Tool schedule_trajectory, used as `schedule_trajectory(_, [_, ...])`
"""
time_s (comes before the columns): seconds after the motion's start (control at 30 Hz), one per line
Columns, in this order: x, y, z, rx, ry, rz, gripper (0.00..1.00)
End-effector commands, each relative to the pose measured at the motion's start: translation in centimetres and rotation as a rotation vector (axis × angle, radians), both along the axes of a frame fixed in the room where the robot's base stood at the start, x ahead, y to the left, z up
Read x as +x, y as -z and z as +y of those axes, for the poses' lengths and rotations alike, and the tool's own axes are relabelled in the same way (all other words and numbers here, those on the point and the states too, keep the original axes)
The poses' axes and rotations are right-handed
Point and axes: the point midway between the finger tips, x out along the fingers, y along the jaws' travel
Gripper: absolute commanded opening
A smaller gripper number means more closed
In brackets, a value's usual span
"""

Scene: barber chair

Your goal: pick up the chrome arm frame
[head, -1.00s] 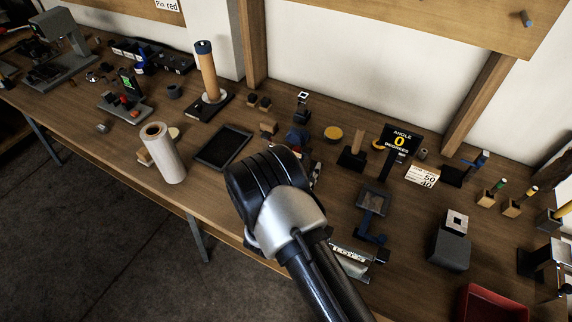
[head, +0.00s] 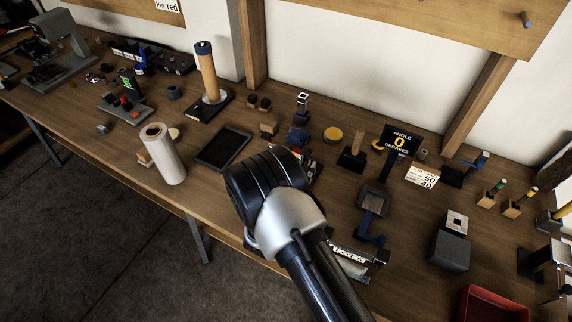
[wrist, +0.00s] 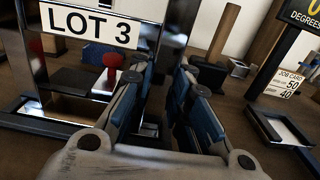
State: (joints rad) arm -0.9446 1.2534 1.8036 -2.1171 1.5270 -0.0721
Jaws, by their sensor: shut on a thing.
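The chrome arm frame (wrist: 172,40) is a shiny, dark-reflecting loop on the left side of the wrist view, with an upright between my fingers. My gripper (wrist: 165,78) has blue-padded fingers and is shut on this upright. Exactly where the pads touch is partly hidden by the fingers. In the head view my wrist covers the fingers and most of the frame.
A white LOT 3 sign (wrist: 90,27) is close on the left, with a red knob (wrist: 113,60) beyond it. A dark angle display (head: 402,141), a job card (head: 422,177) and a grey block (head: 450,250) stand to the right. A white roll (head: 163,155) and black tray (head: 222,148) are left.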

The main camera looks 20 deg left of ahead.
Motion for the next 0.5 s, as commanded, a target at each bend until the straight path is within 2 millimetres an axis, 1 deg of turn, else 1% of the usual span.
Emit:
schedule_trajectory(0.33, [0.0,-0.3,0.0,0.003,0.000,-0.003,0.00])
schedule_trajectory(0.5, [0.1,-1.6,0.1,0.004,0.000,-0.004,0.00])
